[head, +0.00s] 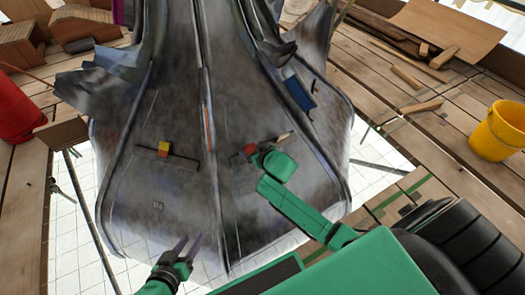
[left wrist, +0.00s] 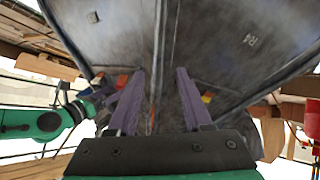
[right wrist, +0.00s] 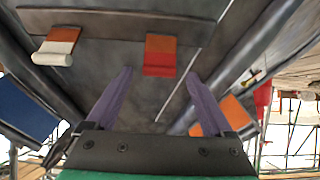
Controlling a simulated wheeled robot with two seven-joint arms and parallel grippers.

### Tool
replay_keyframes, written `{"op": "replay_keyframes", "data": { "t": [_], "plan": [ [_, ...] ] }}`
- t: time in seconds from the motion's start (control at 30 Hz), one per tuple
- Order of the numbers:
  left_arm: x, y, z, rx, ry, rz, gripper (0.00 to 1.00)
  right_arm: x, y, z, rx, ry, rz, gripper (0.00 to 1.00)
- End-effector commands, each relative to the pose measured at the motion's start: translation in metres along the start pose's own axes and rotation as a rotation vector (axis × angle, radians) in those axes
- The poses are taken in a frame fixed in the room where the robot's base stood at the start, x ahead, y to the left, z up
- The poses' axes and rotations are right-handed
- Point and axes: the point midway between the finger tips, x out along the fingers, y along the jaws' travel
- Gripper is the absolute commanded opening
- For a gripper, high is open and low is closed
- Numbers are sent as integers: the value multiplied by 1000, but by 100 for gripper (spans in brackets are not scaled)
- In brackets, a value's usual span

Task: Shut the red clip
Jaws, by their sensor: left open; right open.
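The red clip (head: 250,149) is on the grey spire's right-hand face, on a dark crossbar. In the right wrist view the red clip (right wrist: 159,62) has an orange-brown upper part and a red lower lip. I cannot tell whether it is open or shut. My right gripper (right wrist: 158,74) is open, its fingertips pointing toward the red clip, one to either side below it, with nothing between them. In the head view its fingers are hidden behind its green hand. My left gripper (head: 190,240) is open and empty in front of the spire's lower left face, away from the clips.
A white clip (right wrist: 56,46) sits left of the red clip in the right wrist view. A yellow-and-red clip (head: 163,148) is on the spire's left face. A blue panel (head: 299,93) is above right. A yellow bucket (head: 497,131) stands on the planks at right.

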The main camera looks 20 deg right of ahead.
Motion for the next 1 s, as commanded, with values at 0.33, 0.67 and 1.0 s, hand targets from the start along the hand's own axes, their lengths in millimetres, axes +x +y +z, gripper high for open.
{"op": "replay_keyframes", "data": {
  "t": [0.33, 0.67, 1.0],
  "plan": [
    [-64, -39, -15, 21, -364, -146, 50, -69, 0, -3, 0, -2, 0, 86],
    [-112, -57, -12, -6, -567, -229, 50, -103, 0, 0, -1, -1, 1, 86],
    [-93, -62, -28, 13, -474, -229, 50, -96, 13, -12, -83, 70, 10, 86]
  ]
}}
